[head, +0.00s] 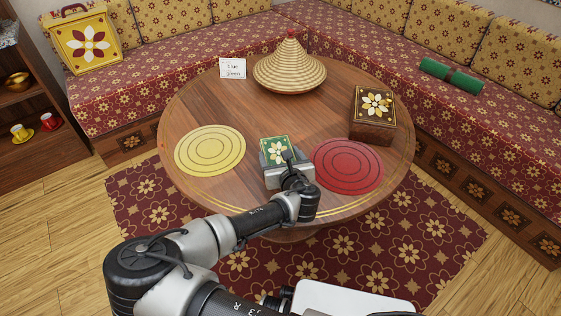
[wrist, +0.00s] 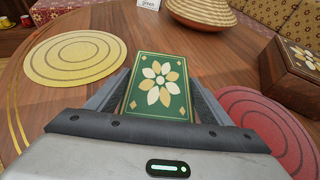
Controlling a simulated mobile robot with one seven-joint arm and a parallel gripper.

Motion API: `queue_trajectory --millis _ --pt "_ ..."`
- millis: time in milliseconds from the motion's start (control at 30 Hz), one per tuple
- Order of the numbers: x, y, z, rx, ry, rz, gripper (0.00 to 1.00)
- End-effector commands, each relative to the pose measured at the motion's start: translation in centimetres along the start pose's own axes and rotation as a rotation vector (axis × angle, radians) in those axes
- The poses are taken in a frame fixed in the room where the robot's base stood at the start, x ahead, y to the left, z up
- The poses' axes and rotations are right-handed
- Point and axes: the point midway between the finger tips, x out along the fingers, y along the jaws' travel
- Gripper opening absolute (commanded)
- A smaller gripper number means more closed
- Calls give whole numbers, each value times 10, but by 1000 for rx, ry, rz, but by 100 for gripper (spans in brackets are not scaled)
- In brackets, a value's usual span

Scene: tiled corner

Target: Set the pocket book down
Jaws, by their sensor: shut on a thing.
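The pocket book (head: 275,148) is green with a cream and gold flower on its cover. My gripper (head: 287,165) is shut on it, over the front of the round wooden table (head: 222,105). In the wrist view the book (wrist: 160,88) lies between the two jaws (wrist: 158,100), its cover facing up. It is between a yellow round mat (head: 210,150) on the left and a red round mat (head: 347,166) on the right. I cannot tell whether the book touches the table top.
A woven cone-lidded basket (head: 289,70) and a small white sign (head: 233,68) stand at the back of the table. A wooden box with a flower lid (head: 373,112) stands at the right. The table's middle is clear. Cushioned benches (head: 180,62) run behind.

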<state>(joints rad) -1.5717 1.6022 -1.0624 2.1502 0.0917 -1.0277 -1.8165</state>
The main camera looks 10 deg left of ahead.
Motion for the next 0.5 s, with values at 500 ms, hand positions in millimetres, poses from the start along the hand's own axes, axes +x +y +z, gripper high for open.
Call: queue_trajectory --millis 500 --pt "15 0 -35 0 -3 0 44"
